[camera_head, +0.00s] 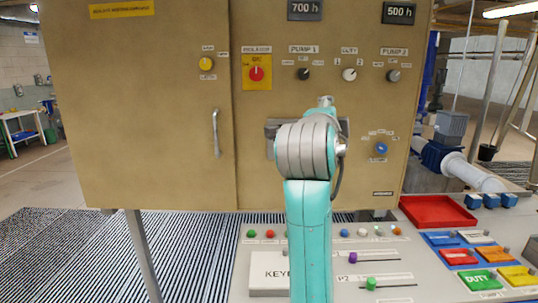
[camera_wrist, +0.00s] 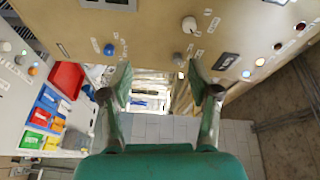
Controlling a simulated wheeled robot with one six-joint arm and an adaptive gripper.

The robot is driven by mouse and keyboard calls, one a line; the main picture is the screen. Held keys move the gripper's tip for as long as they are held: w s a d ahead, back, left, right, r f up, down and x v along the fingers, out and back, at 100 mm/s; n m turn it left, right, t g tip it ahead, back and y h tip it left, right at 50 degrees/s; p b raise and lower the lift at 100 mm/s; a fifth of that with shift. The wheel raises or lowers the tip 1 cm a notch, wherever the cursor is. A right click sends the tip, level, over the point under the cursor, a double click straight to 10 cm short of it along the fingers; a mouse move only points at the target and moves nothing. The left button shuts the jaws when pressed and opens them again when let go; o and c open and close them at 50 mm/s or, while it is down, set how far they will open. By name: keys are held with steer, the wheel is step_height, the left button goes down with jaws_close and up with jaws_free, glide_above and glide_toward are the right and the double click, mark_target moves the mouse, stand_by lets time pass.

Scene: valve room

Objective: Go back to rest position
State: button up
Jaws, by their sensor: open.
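My gripper (camera_wrist: 157,92) shows in the wrist view with its two fingers spread apart and nothing between them. Beyond the fingers are the lower part of the tan control cabinet (camera_wrist: 150,30) and the floor. In the head view my teal and grey arm stands upright in front of the cabinet (camera_head: 155,110), and the gripper itself is hidden behind the arm.
A sloped desk (camera_head: 240,278) with coloured knobs, sliders and blocks lies below the cabinet. A red tray (camera_head: 437,211) sits at its right. A blue knob (camera_head: 381,148) and a cabinet handle (camera_head: 216,133) stick out. Pump piping (camera_head: 470,172) stands at the right.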

step_height(320, 180, down, 13)
steer(key=n+y, duration=0.1)
steer(key=n, duration=0.3)
steer(key=s+d+f+n+y, duration=0.1)
steer(key=s+f+n, duration=0.3)
steer(key=f, duration=0.6)
steer(key=s+d+f+n+y, duration=0.1)
steer(key=s+f+n+y, duration=0.1)
steer(key=s+f, duration=0.65)
steer(key=s+d+f+n+y, duration=0.1)
steer(key=s+f+n, duration=0.15)
steer(key=f, duration=1.05)
steer(key=s+d+f+n+g+y, duration=0.15)
steer(key=s+f, duration=0.35)
steer(key=s, duration=0.5)
steer(key=s+f+n, duration=0.3)
steer(key=s+f, duration=0.2)
steer(key=s, duration=0.5)
steer(key=s+r+n, duration=0.1)
steer(key=s+r, duration=0.1)
steer(key=s, duration=0.9)
steer(key=s+d+r+n, duration=0.1)
steer(key=s+r+n, duration=0.1)
steer(key=s, duration=0.9)
steer(key=shift+s+d+g, duration=0.15)
steer(key=shift+g, duration=0.2)
